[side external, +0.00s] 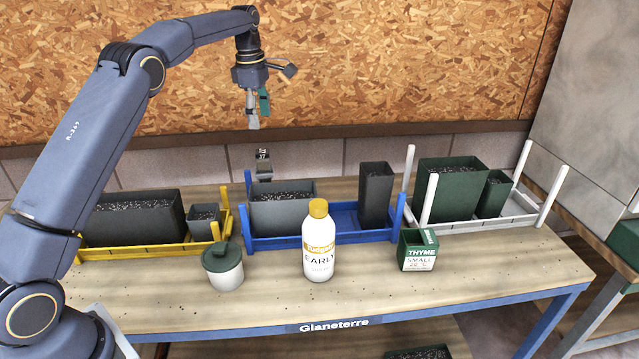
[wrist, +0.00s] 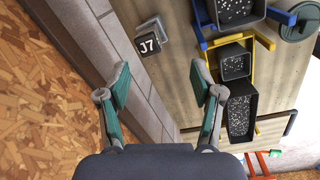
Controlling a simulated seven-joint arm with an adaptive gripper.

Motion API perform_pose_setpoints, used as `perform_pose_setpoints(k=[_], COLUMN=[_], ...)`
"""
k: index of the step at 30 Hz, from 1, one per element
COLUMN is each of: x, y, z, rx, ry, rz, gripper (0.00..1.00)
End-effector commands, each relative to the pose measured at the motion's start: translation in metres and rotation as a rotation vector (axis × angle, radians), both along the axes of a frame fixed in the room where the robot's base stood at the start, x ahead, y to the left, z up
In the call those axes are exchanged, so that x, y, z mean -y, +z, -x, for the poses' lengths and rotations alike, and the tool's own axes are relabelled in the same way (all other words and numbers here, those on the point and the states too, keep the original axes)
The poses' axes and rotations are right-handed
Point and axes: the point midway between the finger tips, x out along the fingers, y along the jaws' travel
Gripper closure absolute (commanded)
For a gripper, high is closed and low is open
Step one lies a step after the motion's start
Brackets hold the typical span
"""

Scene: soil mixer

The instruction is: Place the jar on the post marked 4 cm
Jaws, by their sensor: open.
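The jar (side external: 222,272) is pale grey with a dark green lid and stands upright at the front left of the bench. Its round green lid (wrist: 298,24) also shows at the top right of the wrist view. No post with a readable 4 cm mark shows. Plain upright posts rise from the racks, such as a blue one (side external: 399,212) and a white one (side external: 409,168). My gripper (side external: 258,112) is open and empty, high above the back of the bench, behind and well above the jar. Its two green-padded fingers (wrist: 161,85) are spread apart in the wrist view.
Yellow (side external: 150,248), blue (side external: 300,240) and white (side external: 470,222) racks hold soil-filled pots. A white bottle (side external: 318,245) with a yellow cap and a green THYME box (side external: 417,250) stand in front.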

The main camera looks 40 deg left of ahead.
Motion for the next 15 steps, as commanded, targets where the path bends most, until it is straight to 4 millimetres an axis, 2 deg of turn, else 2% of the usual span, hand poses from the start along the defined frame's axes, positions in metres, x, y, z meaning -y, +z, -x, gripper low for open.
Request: perform_pose_setpoints(k=[1, 3, 7, 11, 15], x=[0.015, 0.034, 0.069, 0.102, 0.132], y=[0.027, 0.054, 0.087, 0.1, 0.087], z=[0.015, 0.039, 0.094, 0.16, 0.235], rx=[0.032, 0.071, 0.138, 0.195, 0.242], ry=[-0.118, -0.299, -0.639, -0.987, -1.358], rz=[-0.011, -0.037, -0.099, -0.189, -0.312], gripper=[0.34, 0.34, 0.34, 0.34, 0.34])
